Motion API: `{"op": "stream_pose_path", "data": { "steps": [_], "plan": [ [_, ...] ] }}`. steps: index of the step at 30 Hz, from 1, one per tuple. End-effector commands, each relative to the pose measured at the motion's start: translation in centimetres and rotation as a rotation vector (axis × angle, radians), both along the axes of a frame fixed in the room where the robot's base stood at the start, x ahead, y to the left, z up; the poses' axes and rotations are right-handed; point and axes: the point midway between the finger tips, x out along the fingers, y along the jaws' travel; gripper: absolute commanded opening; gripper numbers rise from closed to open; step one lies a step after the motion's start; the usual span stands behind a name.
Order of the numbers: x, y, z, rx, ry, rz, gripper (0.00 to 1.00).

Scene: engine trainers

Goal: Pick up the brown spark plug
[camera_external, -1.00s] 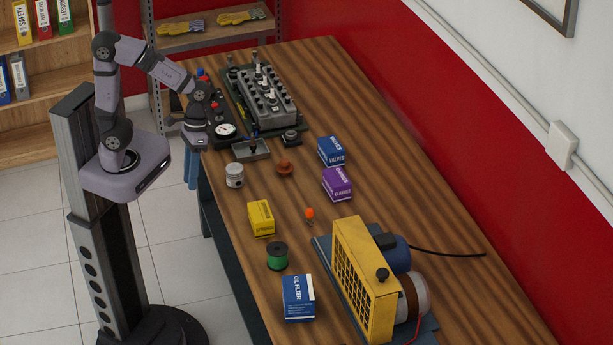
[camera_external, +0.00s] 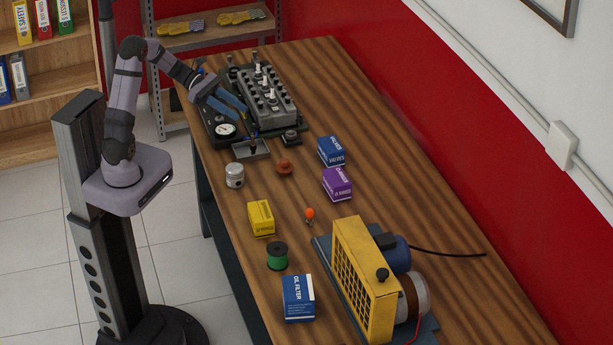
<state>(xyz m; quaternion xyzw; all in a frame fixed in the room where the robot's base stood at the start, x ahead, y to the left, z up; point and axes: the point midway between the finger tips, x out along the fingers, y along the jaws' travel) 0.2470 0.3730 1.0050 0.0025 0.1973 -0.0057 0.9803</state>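My gripper (camera_external: 236,106) is at the far end of the workbench, above the gauge panel and beside the left side of the grey cylinder head (camera_external: 270,98). Its two blue fingers are spread apart with nothing visible between them. Several white-tipped plugs stand upright on the cylinder head. A small metal tray (camera_external: 262,153) lies in front of the head, with a small dark upright item in it. No spark plug can be clearly told as brown at this size. A reddish-brown round part (camera_external: 285,167) sits on the bench, but its shape does not look like a spark plug.
A round gauge (camera_external: 225,130) is just below my gripper. A piston (camera_external: 235,175), blue box (camera_external: 331,151), purple box (camera_external: 337,183), yellow box (camera_external: 261,218), green spool (camera_external: 277,256) and small orange-topped item (camera_external: 310,214) stand nearer. A yellow-grilled machine (camera_external: 362,270) fills the near right.

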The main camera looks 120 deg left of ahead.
Motion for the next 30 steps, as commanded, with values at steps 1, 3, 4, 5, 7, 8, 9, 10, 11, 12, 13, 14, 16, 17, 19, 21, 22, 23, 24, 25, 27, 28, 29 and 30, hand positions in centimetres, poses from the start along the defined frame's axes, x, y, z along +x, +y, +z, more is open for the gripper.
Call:
{"op": "stream_pose_path", "data": {
  "steps": [1,3,4,5,7,8,9,10,11,12,13,14,16,17,19,21,22,23,24,25,27,28,29,30],
  "plan": [
    [-0.7,0.6,-0.5,-0.014,-0.012,0.03,0.32],
    [-0.3,0.3,-2.2,-0.014,-0.01,0.019,0.32],
    [-0.3,0.4,-2.7,-0.013,-0.009,0.018,0.32],
    [-0.3,0.3,-3.1,-0.011,-0.008,0.018,0.32],
    [-0.3,0.3,-4.3,-0.01,-0.008,0.016,0.32],
    [-0.3,0.3,-4.7,-0.009,-0.007,0.015,0.32],
    [-0.3,0.3,-5.0,-0.008,-0.007,0.014,0.32],
    [-0.3,0.3,-5.2,-0.006,-0.006,0.014,0.32],
    [-0.3,0.3,-5.4,-0.005,-0.006,0.014,0.32],
    [-0.3,0.3,-5.6,-0.004,-0.005,0.014,0.32],
    [-0.3,0.3,-5.6,-0.004,-0.005,0.014,0.32],
    [-0.3,0.3,-5.7,-0.004,-0.005,0.014,0.32],
    [-0.2,0.3,-5.7,-0.004,-0.005,0.012,0.32],
    [0.0,0.3,-5.7,-0.004,-0.005,0.013,0.32],
    [0.4,0.3,-5.9,-0.005,-0.006,0.012,0.32],
    [1.0,0.2,-6.1,-0.005,-0.006,0.01,0.32],
    [1.2,0.2,-6.2,-0.005,-0.005,0.01,0.32],
    [1.4,0.2,-6.3,-0.004,-0.005,0.01,0.32],
    [1.6,0.2,-6.4,-0.004,-0.005,0.011,0.32],
    [1.7,0.2,-6.4,-0.004,-0.005,0.012,0.32],
    [1.7,0.3,-6.5,-0.004,-0.005,0.012,0.32],
    [1.7,0.3,-6.5,-0.004,-0.005,0.012,0.32],
    [1.8,0.3,-6.5,-0.004,-0.005,0.012,0.32],
    [2.0,0.2,-6.6,-0.005,-0.005,0.012,0.32]
  ]
}}
